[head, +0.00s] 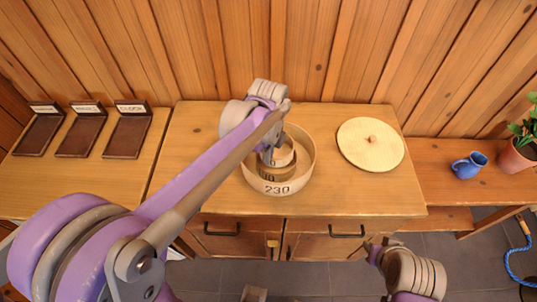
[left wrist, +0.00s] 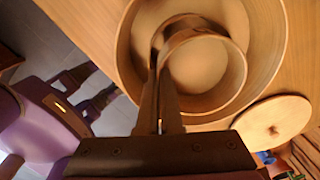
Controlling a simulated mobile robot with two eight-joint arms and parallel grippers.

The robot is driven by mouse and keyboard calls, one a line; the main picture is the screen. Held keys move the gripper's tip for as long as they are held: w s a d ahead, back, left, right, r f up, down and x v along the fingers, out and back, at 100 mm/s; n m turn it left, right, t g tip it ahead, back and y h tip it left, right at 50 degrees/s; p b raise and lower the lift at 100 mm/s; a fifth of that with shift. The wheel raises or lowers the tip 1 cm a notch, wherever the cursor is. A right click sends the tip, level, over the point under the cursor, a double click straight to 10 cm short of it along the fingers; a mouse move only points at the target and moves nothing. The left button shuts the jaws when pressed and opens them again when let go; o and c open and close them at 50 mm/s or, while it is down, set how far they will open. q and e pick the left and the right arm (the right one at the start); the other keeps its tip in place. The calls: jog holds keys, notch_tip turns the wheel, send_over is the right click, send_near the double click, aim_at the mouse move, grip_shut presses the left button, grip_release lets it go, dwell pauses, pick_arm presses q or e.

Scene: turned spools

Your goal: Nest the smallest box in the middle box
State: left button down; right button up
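The large round box marked 230 (head: 277,189) stands open on the cabinet top. The middle box (head: 279,174), a browner ring, stands inside it. The smallest box (head: 287,155) is pale and sits at the middle box's opening. My left gripper (head: 269,155) reaches down over the boxes. In the left wrist view its fingers (left wrist: 160,100) are closed on the near wall of the smallest box (left wrist: 205,112). I cannot tell whether its bottom rests on the middle box's floor. My right gripper (head: 377,246) hangs empty before the cabinet, fingers apart.
A round pale lid with a small knob (head: 370,150) lies right of the boxes. Dark labelled trays (head: 83,135) lie on the left surface. A blue mug (head: 467,166) and a potted plant (head: 517,155) stand on the lower right shelf. The cabinet's left part is clear.

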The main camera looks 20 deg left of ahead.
pick_arm(q)
jog(key=shift+f, duration=0.1)
dwell(0.3)
jog(key=shift+f+b, duration=0.4)
jog(key=shift+f, duration=0.15)
jog(key=shift+f, duration=0.25)
dwell(0.5)
jog(key=c, duration=0.6)
grip_release()
jog(key=shift+r, duration=0.25)
jog(key=shift+r, duration=0.35)
jog(key=shift+r+p, duration=0.2)
jog(key=shift+p, duration=0.15)
